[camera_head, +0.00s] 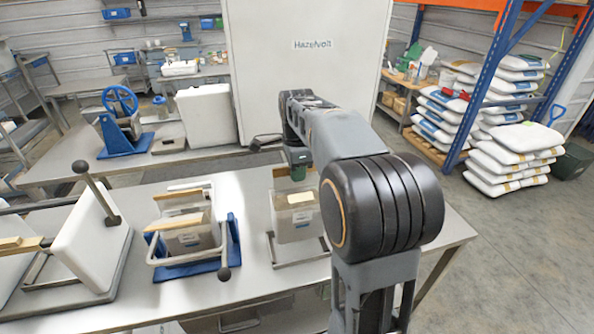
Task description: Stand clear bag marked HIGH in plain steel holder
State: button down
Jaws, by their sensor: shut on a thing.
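A clear bag (294,228) with a pale label and brownish contents hangs upright below my gripper (298,176). My gripper is shut on its top edge; my arm hides part of the grip. The label's writing is too small to read. The plain steel holder (284,263) is on the near table, with its thin frame around or just behind the bag's lower part. I cannot tell whether the bag's bottom touches the holder.
A blue-based holder (222,262) with another bag (188,238) stands to the left. Further left is a white block-like unit (92,245) with a lever (97,192). A blue handwheel device (120,125) stands on the table behind. Stacked sacks (512,160) are at right.

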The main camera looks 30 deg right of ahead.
aim_at(296, 187)
jog(key=shift+f+b, duration=2.6)
jog(key=shift+f, duration=1)
jog(key=shift+a, duration=0.15)
jog(key=shift+f, duration=0.55)
jog(key=c, duration=1.1)
grip_release()
jog(key=shift+s+f, duration=0.1)
jog(key=shift+f, duration=0.05)
